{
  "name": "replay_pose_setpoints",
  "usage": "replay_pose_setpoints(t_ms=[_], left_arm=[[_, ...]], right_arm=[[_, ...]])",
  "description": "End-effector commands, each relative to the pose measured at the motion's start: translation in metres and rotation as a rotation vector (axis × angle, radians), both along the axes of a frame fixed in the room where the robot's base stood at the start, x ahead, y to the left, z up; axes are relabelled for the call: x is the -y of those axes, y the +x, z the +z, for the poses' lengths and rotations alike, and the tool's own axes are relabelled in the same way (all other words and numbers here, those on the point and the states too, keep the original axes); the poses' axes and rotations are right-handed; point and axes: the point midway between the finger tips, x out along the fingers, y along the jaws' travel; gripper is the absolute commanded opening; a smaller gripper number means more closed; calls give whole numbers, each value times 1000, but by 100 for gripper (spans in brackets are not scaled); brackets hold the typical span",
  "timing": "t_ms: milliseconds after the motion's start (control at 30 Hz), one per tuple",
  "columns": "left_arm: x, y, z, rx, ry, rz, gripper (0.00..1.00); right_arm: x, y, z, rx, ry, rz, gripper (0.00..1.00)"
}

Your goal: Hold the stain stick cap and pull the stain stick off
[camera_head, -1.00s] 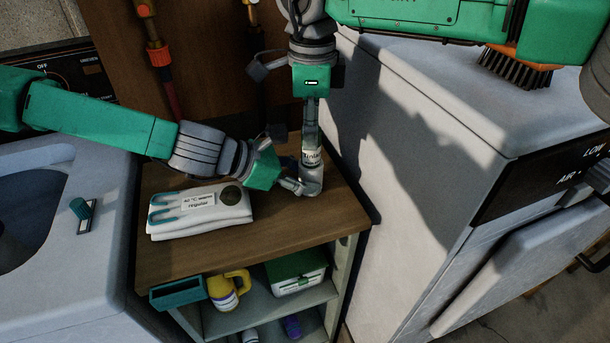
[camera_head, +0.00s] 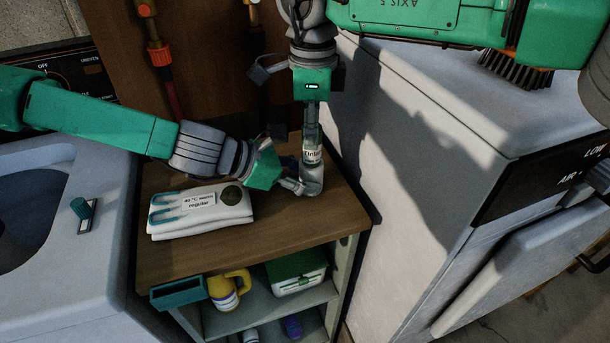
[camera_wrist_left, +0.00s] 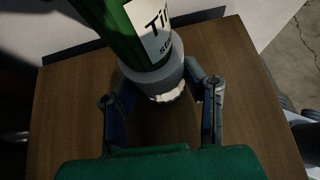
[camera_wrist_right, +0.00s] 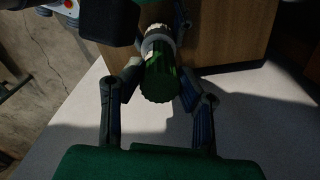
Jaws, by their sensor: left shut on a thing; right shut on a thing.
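The stain stick (camera_head: 312,154) stands roughly upright above the wooden cabinet top, its green body carrying a white label. Its grey cap (camera_head: 312,178) is at the lower end; the cap also shows in the left wrist view (camera_wrist_left: 155,78). My left gripper (camera_head: 299,184) reaches in from the left and is shut on the cap. My right gripper (camera_head: 312,112) comes from above and is shut on the green body, whose ribbed end shows in the right wrist view (camera_wrist_right: 160,82). Whether a gap exists between cap and body cannot be told.
A folded white cloth (camera_head: 190,222) with a care label lies left of the stick on the cabinet top (camera_head: 265,240). A white appliance (camera_head: 420,150) stands close on the right. A yellow bottle (camera_head: 228,290) and a green-lidded box (camera_head: 298,272) are below.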

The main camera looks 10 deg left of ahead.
Motion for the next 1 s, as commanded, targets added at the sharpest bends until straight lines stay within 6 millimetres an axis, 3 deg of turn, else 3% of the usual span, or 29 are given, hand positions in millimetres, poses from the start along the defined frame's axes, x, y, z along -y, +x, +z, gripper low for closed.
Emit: replay_pose_setpoints(t_ms=[1000], left_arm=[[0,0,-1,-2,1,0,0]], right_arm=[[0,1,60,1,2,1,0]])
